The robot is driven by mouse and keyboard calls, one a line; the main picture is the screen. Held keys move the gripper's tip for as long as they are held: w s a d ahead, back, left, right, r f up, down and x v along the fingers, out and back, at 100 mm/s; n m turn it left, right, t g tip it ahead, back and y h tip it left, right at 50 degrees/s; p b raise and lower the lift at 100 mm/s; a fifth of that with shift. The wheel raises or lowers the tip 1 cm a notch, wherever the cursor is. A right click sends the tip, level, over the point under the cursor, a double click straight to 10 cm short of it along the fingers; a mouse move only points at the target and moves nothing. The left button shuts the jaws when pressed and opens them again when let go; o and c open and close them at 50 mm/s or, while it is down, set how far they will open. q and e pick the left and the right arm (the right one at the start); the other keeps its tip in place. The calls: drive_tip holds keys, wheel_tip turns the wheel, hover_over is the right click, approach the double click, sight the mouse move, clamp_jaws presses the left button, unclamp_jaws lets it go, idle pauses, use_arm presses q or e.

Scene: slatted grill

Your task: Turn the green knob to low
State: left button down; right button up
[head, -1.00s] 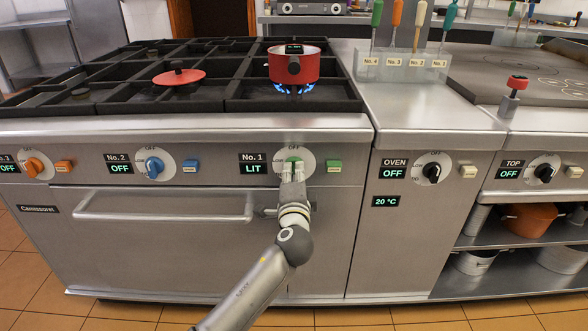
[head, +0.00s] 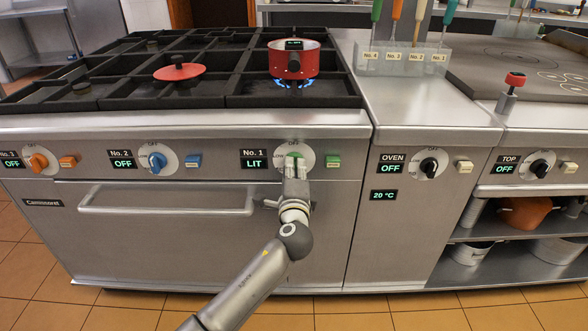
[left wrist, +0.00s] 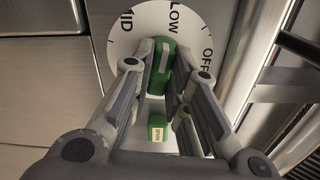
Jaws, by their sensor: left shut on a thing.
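The green knob (head: 294,156) sits on a white dial under the red pot, beside a No. 1 display reading LIT. My left gripper (head: 296,167) is on the knob from the front and hides much of it in the head view. In the left wrist view, the fingers (left wrist: 164,82) are shut on the two sides of the green knob (left wrist: 164,66). Its white line points roughly at LOW, with MID to the left and OFF to the right on the dial (left wrist: 202,28). My right gripper is not in view.
A green button (head: 333,161) is just right of the dial. The red pot (head: 308,65) stands over a blue flame. A blue knob (head: 157,163) is to the left and a black oven knob (head: 429,167) to the right. The oven handle (head: 165,199) runs below.

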use_arm(q)
drive_tip(key=shift+f, duration=0.15)
drive_tip(key=c, duration=1.4)
unclamp_jaws()
drive_tip(key=s, duration=1.2)
